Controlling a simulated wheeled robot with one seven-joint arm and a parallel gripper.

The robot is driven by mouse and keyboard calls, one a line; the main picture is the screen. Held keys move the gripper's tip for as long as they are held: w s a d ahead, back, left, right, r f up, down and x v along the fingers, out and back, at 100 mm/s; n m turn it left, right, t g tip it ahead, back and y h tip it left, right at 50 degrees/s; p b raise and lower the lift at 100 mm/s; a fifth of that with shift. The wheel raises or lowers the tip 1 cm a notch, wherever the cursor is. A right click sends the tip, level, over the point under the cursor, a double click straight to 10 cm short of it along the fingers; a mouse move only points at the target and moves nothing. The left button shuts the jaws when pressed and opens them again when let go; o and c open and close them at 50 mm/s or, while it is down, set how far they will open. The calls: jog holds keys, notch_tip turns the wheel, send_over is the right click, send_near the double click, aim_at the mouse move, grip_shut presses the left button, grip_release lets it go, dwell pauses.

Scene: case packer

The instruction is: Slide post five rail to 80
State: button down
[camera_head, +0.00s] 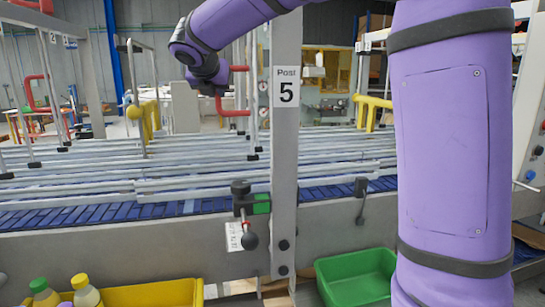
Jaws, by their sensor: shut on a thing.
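The grey upright post with the "Post 5" plate (287,88) stands in the middle of the head view. A red C-shaped handle (234,112) sits just left of it, beyond the conveyor's near side. My gripper (215,88) is at the handle's left, upright part and hides it; it is shut on the handle. The fingers are small and dark here. At the post's lower left are a black clamp knob (240,188), a green block (262,204) and a black ball-ended lever (249,240). A white scale label (233,237) is partly covered; I cannot read its setting.
Long metal guide rails (90,170) run across the blue conveyor (100,213). Yellow handles (145,115) stand further left and right. My purple arm blocks the right side.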

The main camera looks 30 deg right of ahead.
jog(key=shift+s+a, duration=0.15)
jog(key=shift+s, duration=0.3)
dwell(0.4)
jog(key=c, duration=0.9)
grip_release()
jog(key=shift+v, duration=3.5)
